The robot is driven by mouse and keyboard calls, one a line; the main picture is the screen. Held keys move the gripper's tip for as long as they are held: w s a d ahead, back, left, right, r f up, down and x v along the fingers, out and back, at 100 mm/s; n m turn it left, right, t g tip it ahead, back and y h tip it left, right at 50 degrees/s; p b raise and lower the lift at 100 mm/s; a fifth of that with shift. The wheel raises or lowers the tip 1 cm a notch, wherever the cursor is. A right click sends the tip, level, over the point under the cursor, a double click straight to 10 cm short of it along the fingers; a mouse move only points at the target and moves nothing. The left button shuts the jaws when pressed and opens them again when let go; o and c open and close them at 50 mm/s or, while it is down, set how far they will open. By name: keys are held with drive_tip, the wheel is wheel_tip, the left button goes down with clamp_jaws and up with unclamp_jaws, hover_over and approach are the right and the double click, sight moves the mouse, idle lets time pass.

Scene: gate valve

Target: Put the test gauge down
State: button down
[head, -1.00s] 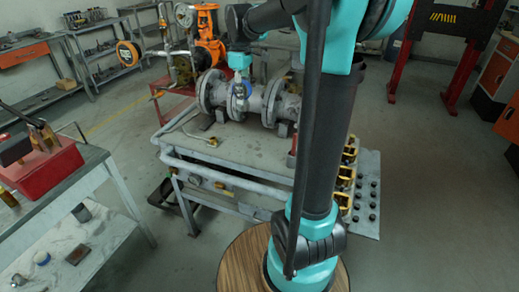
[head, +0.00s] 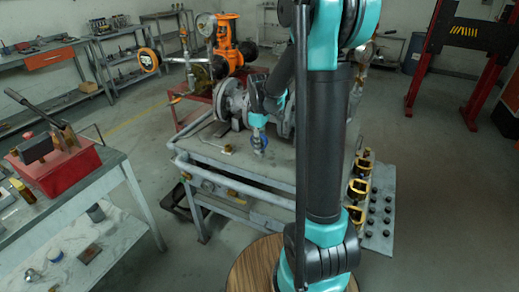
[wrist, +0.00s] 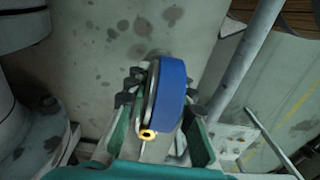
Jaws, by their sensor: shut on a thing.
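The test gauge (wrist: 170,95) is a round blue body with a brass fitting at its lower end in the wrist view. My gripper (wrist: 158,98) is shut on it, with dark finger pads on either side. In the head view my gripper (head: 260,128) points down over the workbench top (head: 215,160), in front of the flanged pipe and valve. The gauge (head: 260,142) is low over the bench there. I cannot tell whether it touches the surface.
The flanged pipe (head: 234,102) stands close behind my gripper. A small brass-ended tool (head: 228,149) lies on the bench to its left. A pipe rail (head: 225,178) runs along the front edge. Bare bench top lies between them. Yellow clamps (head: 358,188) are at the right.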

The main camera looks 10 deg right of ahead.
drive_tip(key=shift+f, duration=1.05)
drive_tip(key=c, duration=1.3)
unclamp_jaws()
drive_tip(key=shift+f, duration=0.1)
wheel_tip(320, 180, up, 12)
drive_tip(key=shift+r, duration=0.1)
drive_tip(key=s+d+f+m+t, duration=0.1)
drive_tip(key=s+f+m, duration=0.2)
drive_tip(key=s, duration=0.4)
drive_tip(key=s+d+f+m+t, duration=0.1)
drive_tip(key=s+f+m, duration=0.3)
drive_tip(key=s, duration=0.3)
drive_tip(key=s+d+f+m+t, duration=0.2)
drive_tip(key=s+f+m, duration=0.1)
drive_tip(key=s+f, duration=0.3)
drive_tip(key=shift+s+m, duration=0.4)
drive_tip(key=shift+s, duration=0.6)
